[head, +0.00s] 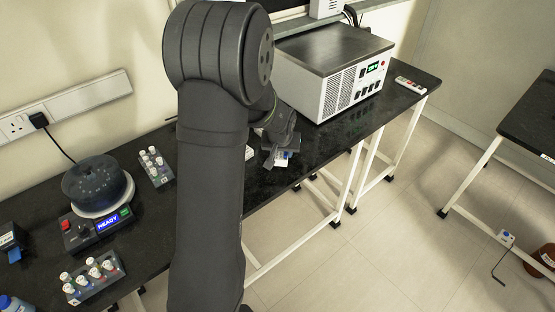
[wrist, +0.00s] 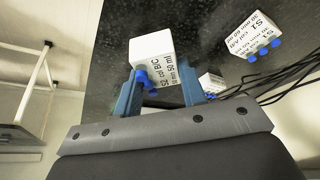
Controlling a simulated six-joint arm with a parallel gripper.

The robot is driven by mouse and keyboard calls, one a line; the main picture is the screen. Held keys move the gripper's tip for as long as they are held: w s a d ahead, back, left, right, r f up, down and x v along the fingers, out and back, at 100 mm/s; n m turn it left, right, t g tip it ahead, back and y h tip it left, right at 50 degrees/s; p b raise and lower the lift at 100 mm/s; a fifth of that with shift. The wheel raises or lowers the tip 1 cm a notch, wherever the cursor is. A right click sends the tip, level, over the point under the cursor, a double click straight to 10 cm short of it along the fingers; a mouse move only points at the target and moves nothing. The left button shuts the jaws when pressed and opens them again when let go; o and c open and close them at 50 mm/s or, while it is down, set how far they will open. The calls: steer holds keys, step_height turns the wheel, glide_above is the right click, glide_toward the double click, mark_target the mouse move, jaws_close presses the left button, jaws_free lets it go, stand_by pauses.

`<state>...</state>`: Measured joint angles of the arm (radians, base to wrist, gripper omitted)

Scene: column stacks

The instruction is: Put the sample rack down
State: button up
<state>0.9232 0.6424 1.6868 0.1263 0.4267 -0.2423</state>
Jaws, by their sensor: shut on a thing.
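My gripper (wrist: 160,92) is shut on a white labelled block (wrist: 152,52) with blue caps, which I take to be the sample rack. The block sits between the two blue fingers, its marked side partly hidden by them. In the head view my gripper (head: 279,150) is near the bench's front edge, left of the white instrument, with the block's white and blue part (head: 284,158) showing below it. Much of both is hidden there. I cannot tell whether the block touches the bench.
The black bench (head: 322,146) bears a white instrument (head: 345,90). In the wrist view, a white S1 block (wrist: 255,35) and another white block (wrist: 212,82) lie near dark cables (wrist: 275,88). At left are two vial racks (head: 155,167) (head: 92,277) and a round device (head: 97,185).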

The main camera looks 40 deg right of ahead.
mark_target(278, 159)
steer(key=shift+w+a+f, duration=0.1)
steer(key=shift+w+f, duration=0.35)
steer(key=shift+w, duration=0.3)
steer(key=shift+f, duration=2)
steer(key=o, duration=1)
steer(key=shift+f, duration=0.1)
steer(key=shift+r, duration=0.4)
steer(key=v, duration=1.1)
steer(key=shift+s+a+r, duration=0.15)
steer(key=shift+r, duration=0.05)
